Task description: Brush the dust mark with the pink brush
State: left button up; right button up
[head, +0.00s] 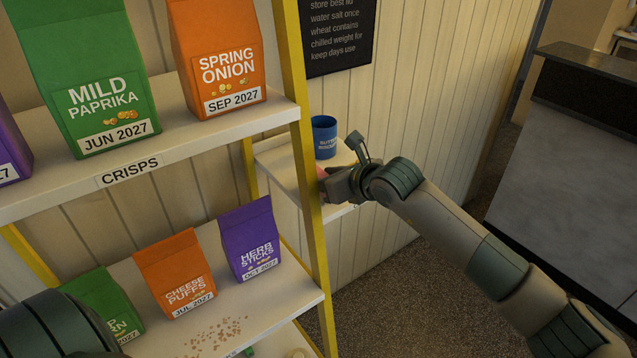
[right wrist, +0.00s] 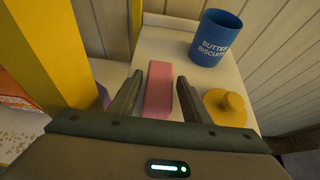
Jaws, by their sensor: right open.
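The pink brush (right wrist: 159,92) lies on a small white side shelf; it looks like a plain pink block. My right gripper (right wrist: 160,76) is open, with one finger on each side of the brush and narrow gaps visible. In the head view my right gripper (head: 331,184) reaches past the yellow post, and only a sliver of the brush (head: 322,173) shows. The dust mark (head: 215,336) is a patch of brown specks on the lower crisps shelf, in front of the bags. A part of my left arm shows at the bottom left; its gripper is out of view.
A blue tub (head: 324,136) stands at the back of the side shelf (head: 275,161). A yellow knobbed lid (right wrist: 226,106) lies right of the brush. The yellow post (head: 309,170) stands between side shelf and crisps shelves. Purple (head: 249,238) and orange (head: 174,273) bags stand behind the dust.

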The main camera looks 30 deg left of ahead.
aim_at(322, 177)
jog(key=c, duration=1)
jog(key=shift+r, duration=0.1)
jog(key=shift+r, duration=2.95)
jog(key=shift+d+f, duration=0.1)
